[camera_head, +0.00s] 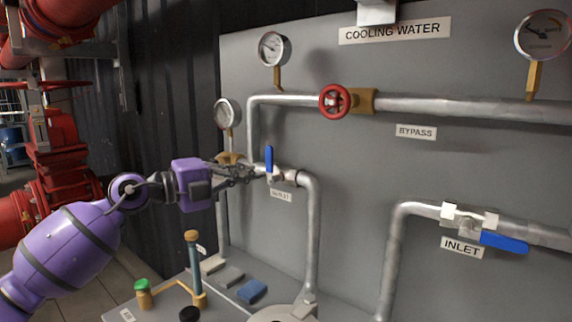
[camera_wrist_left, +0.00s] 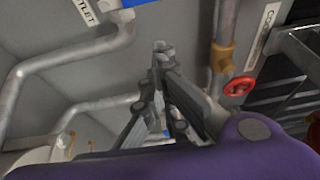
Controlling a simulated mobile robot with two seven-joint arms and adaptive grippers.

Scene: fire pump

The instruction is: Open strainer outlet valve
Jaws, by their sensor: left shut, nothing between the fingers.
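The outlet valve's blue lever handle (camera_head: 269,160) stands upright above a horizontal stretch of grey pipe in the head view, across the pipe's run. A label (camera_head: 281,195) below it appears to read OUTLET. My left gripper (camera_head: 252,172) is shut and empty, its fingertips just left of the valve; I cannot tell whether they touch it. In the left wrist view the shut fingers (camera_wrist_left: 160,48) point up the picture. A blue part (camera_wrist_left: 137,2) is cut off at the top edge beside a label (camera_wrist_left: 84,10) ending in TLET. My right gripper is not in view.
A red bypass handwheel (camera_head: 334,101) sits on the upper pipe. The inlet valve's blue handle (camera_head: 503,242) is at lower right. Gauges (camera_head: 273,47) and (camera_head: 228,112) the lower left gauge stand near the arm.

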